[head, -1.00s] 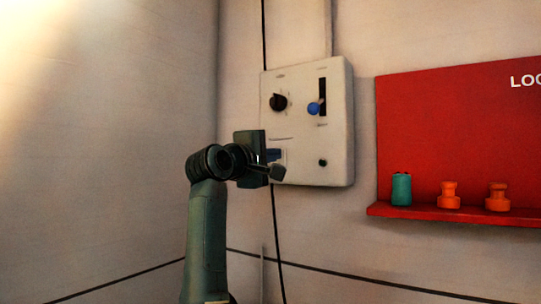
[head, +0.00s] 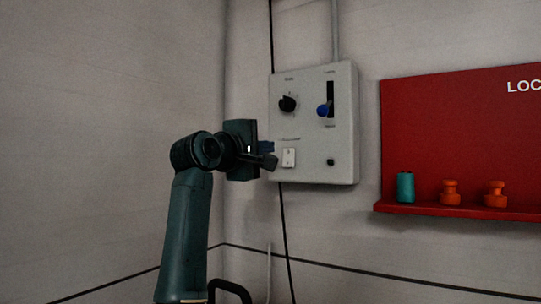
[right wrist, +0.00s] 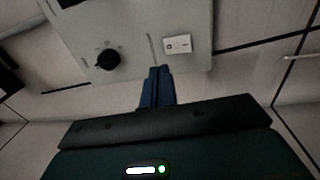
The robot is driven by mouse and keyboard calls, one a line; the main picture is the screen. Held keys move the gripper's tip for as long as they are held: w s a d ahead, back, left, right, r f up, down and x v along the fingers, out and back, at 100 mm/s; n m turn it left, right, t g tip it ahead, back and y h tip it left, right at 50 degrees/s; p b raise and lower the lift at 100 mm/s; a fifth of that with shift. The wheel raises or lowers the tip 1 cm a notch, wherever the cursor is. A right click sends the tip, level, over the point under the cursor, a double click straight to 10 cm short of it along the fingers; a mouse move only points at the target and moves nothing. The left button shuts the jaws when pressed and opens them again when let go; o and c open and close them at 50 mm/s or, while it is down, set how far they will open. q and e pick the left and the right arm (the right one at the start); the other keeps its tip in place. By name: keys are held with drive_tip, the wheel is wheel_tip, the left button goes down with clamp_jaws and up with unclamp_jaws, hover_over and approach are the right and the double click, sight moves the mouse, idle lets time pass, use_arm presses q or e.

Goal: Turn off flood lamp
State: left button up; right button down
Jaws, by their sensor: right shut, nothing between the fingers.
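A pale control panel (head: 345,110) hangs on the wall in the head view. It carries a black knob (head: 287,104), a slider with a blue handle (head: 323,110), a small white rocker switch (head: 289,157) and a black button (head: 331,162). My right gripper (head: 268,146) is shut and empty, its blue fingers just left of the rocker switch. In the right wrist view the shut fingers (right wrist: 158,72) point toward the white switch (right wrist: 177,44), with a small gap in the picture. The flood lamp itself is not in view. My left gripper is not in view.
A red board (head: 450,135) with a shelf is on the wall to the right, holding a teal cylinder (head: 405,187) and two orange knobs (head: 450,192). The wall on the left is bare.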

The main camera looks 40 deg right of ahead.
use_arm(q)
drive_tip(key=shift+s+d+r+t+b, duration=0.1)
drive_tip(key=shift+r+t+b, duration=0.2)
use_arm(e)
drive_tip(key=v, duration=0.7)
drive_tip(key=shift+s+a+r, duration=0.2)
drive_tip(key=shift+r, duration=0.6)
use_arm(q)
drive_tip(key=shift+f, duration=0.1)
